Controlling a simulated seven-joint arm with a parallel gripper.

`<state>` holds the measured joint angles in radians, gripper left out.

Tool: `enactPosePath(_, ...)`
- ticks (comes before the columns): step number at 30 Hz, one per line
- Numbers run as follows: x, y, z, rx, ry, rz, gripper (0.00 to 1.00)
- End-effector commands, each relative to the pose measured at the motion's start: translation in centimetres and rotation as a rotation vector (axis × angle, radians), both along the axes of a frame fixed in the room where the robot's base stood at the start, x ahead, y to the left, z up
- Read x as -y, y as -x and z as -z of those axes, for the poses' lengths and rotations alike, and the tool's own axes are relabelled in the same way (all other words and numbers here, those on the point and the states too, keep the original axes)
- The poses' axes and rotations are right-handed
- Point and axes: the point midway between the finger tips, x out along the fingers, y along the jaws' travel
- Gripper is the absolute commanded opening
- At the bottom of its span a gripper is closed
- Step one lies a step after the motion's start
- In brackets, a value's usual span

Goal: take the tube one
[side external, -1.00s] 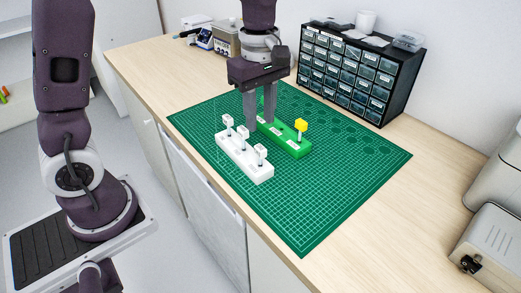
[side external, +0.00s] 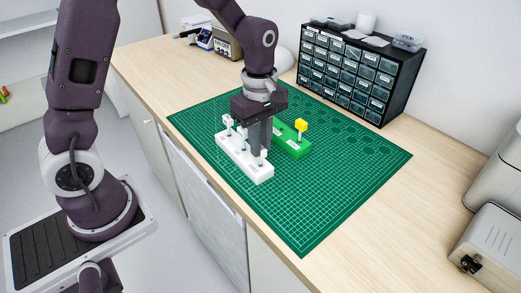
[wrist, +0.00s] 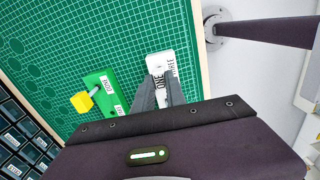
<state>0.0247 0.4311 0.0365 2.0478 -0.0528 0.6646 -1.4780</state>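The white block (side external: 232,155) stands on the green mat and carries several small white-topped earpieces on thin stems. The front earpiece (side external: 262,156) is at its near end, and the far one (side external: 228,120) is at its other end. My gripper (side external: 260,152) is lowered over the block's near half, close to the front earpiece. In the wrist view, my gripper (wrist: 160,80) has its fingers apart, with part of the white block (wrist: 158,58) and its lettering between and beyond them. The lettering is too small to read surely. The fingers partly hide the block and earpieces.
A green block (side external: 292,146) with a yellow cube-topped piece (side external: 301,125) stands just behind the white block. A black drawer cabinet (side external: 345,70) stands at the back. The front right of the mat (side external: 320,200) is clear.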

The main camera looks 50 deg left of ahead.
Motion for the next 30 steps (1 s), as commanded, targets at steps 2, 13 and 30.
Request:
enactPosePath(2,0.0,0.0,0.0,0.0,0.0,0.0,0.03)
enactPosePath(13,0.0,0.0,0.0,0.0,0.0,0.0,0.0)
enactPosePath(30,0.0,0.0,-1.7,0.002,0.0,0.0,0.0)
